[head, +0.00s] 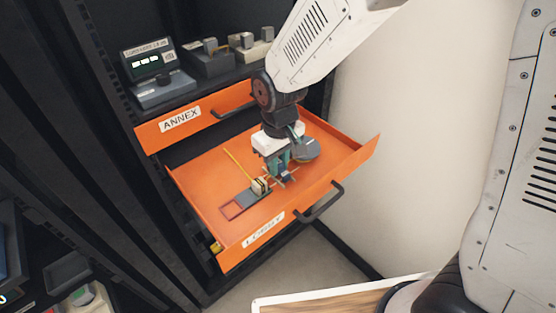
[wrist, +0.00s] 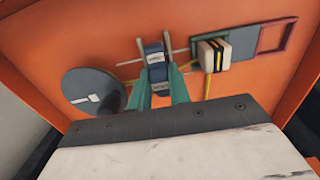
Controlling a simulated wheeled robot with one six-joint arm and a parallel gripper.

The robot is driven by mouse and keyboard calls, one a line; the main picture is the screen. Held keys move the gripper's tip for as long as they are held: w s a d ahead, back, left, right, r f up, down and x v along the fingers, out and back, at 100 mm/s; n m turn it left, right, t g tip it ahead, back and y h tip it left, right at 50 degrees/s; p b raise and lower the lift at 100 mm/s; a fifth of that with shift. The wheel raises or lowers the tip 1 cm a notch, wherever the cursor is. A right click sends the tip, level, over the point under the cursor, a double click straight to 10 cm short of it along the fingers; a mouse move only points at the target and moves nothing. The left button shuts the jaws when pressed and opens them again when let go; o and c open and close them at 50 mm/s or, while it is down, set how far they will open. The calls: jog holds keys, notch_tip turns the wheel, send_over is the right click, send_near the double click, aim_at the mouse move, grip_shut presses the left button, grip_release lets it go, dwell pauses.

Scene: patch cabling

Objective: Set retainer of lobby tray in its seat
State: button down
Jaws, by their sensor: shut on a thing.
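The lobby tray (head: 195,203) is an orange drawer, pulled out, with a LOBBY label on its front. My gripper (head: 279,165) is low over its floor, teal fingers shut on a small blue-grey block with white labels, perhaps the retainer (wrist: 153,53). Thin pale rods stick out to either side of it. Whether it touches the floor I cannot tell. Beside it stands a cream block with dark and yellow stripes (wrist: 214,54), also in the head view (head: 259,186). A grey strip (wrist: 238,40) runs behind this block to a red-framed opening (wrist: 274,37).
A grey disc (wrist: 93,92) lies beside my gripper, also in the head view (head: 306,149). A yellow stick or cable (head: 240,165) reaches the cream block. The tray walls and black handle (head: 320,203) are close. The annex drawer (head: 195,119) is above.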

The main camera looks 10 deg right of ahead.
jog(key=shift+f, duration=0.3)
jog(key=c, duration=1.2)
grip_release()
jog(key=shift+c, duration=0.2)
jog(key=shift+r, duration=0.1)
notch_tip(320, 180, up, 8)
jog(key=shift+f, duration=0.2)
